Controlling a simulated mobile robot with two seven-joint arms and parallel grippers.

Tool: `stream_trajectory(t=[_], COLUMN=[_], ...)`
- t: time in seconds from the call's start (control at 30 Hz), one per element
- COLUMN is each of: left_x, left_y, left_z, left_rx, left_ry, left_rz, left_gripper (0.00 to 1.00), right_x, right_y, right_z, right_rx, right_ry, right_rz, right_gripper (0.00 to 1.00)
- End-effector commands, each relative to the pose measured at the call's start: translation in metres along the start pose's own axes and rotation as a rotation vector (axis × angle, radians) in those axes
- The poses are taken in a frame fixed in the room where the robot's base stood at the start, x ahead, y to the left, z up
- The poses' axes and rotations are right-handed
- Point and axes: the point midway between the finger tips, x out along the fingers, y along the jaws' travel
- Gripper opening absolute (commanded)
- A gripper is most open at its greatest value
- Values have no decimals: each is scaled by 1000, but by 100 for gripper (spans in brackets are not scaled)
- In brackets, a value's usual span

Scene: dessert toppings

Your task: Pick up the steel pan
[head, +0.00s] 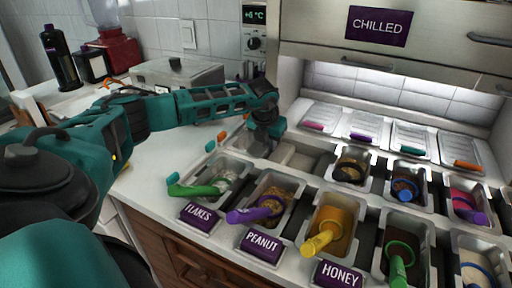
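My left arm reaches in from the left across the counter. My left gripper (263,143) points down at the back left corner of the topping rail, over or beside a steel pan (300,158) that looks empty. The gripper and wrist hide part of that corner. I cannot tell whether its fingers touch the pan or how far apart they are. Several other steel pans hold toppings, among them the flakes pan (232,172) in front of the gripper, with a green-handled scoop (195,190). My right gripper is not in view.
A lidded steel box (178,73) stands on the counter behind my arm. The peanut pan (266,182) and honey pan (334,222) hold coloured scoops. Lidded pans (372,122) line the back below the chilled cabinet (400,50).

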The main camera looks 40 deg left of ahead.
Motion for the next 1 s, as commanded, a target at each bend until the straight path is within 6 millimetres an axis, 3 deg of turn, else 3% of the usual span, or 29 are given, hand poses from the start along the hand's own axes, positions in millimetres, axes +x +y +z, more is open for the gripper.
stream_trajectory(t=[0.13,1.0], left_x=[0,0], left_y=[0,0], left_z=[0,0], left_rx=[0,-1], left_ry=[0,-1], left_rz=[0,0], left_gripper=[0,0], right_x=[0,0], right_y=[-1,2], right_z=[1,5], right_rx=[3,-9], right_ry=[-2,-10], right_rz=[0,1], right_gripper=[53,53])
